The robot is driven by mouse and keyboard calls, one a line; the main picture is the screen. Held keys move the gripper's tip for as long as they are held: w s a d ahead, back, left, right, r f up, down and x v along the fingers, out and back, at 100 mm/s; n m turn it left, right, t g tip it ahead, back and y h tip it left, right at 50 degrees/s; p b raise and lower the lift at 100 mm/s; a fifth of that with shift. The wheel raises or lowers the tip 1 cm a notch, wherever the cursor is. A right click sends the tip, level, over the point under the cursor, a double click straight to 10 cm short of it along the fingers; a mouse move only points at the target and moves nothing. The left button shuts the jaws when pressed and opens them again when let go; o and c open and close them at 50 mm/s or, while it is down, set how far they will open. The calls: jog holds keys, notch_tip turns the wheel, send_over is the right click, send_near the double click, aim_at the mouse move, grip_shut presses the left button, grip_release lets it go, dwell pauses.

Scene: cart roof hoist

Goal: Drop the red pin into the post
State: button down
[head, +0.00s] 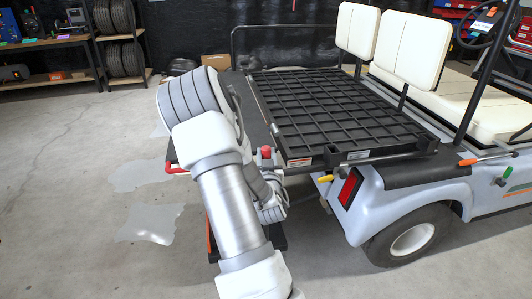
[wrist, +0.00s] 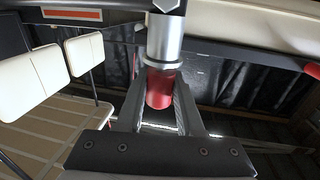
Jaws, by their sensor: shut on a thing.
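The red pin (wrist: 160,88) shows in the wrist view as a red cylinder between the two fingers of my gripper (wrist: 159,98), which is shut on it. A silver metal cylinder with a collar (wrist: 163,45) lies directly beyond the red part, in line with it. I cannot tell whether this is the pin's shank or the post. In the head view a small red piece (head: 265,152) shows at the near left corner of the cart's black rack, just above my wrist. My fingers are mostly hidden there, and I cannot make out the post's opening.
The black grid rack (head: 335,110) lies flat on the back of the white cart (head: 400,190). Cream seats (head: 412,48) stand behind it. A yellow-tipped piece (head: 326,179) and a red tail light (head: 349,188) are near my wrist. The floor at left is open.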

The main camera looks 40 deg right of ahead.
jog(key=shift+f, duration=0.2)
jog(key=shift+c, duration=2.3)
grip_release()
jog(key=shift+s+a, duration=0.15)
jog(key=shift+a, duration=0.05)
